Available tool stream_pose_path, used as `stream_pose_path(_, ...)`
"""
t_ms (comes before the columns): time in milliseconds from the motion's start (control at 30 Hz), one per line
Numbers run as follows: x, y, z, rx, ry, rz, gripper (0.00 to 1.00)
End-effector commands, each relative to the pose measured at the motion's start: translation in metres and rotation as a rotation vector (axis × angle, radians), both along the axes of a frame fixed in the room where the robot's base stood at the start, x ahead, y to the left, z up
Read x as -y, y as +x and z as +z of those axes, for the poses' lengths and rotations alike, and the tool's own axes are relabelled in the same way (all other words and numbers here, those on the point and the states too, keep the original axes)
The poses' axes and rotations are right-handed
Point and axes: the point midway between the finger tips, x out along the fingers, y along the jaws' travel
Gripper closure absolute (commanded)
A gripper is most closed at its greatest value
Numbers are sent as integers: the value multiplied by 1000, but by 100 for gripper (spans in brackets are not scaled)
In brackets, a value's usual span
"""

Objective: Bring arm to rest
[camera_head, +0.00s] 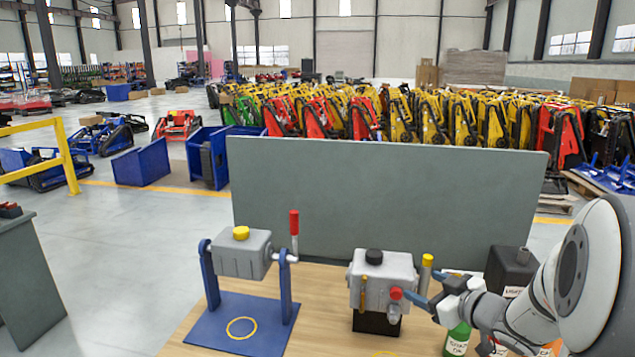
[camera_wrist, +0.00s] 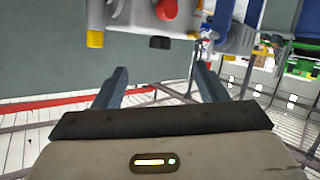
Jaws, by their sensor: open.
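My gripper (camera_head: 422,287) reaches in from the right over the bench in the head view. Its two blue-grey fingers stand apart with nothing seen between them, close to the red knob (camera_head: 396,293) of a grey housing (camera_head: 383,272). Whether they touch it is unclear. In the wrist view my gripper (camera_wrist: 158,82) also shows open and empty. The red knob (camera_wrist: 166,9) and part of a grey unit (camera_wrist: 130,18) lie beyond the fingertips at the top.
A grey unit (camera_head: 241,256) with a red-tipped lever (camera_head: 294,223) hangs in a blue stand (camera_head: 240,318) at left. A green bottle (camera_head: 457,338) and dark container (camera_head: 510,268) crowd my wrist. A grey panel (camera_head: 385,200) stands behind. Some wooden bench (camera_head: 325,315) is bare between the units.

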Motion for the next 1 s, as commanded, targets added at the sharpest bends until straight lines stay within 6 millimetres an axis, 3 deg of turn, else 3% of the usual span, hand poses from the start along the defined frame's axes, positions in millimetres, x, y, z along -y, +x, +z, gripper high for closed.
stream_pose_path(167, 11, 5, 16, -32, -110, -205, 34)
stream_pose_path(367, 23, -23, 26, -177, -192, -485, 34)
stream_pose_path(567, 9, -87, 17, -432, -183, -660, 34)
stream_pose_path(800, -45, -181, -3, -805, -114, -662, 34)
stream_pose_path(1000, -79, -230, -9, -990, -77, -592, 34)
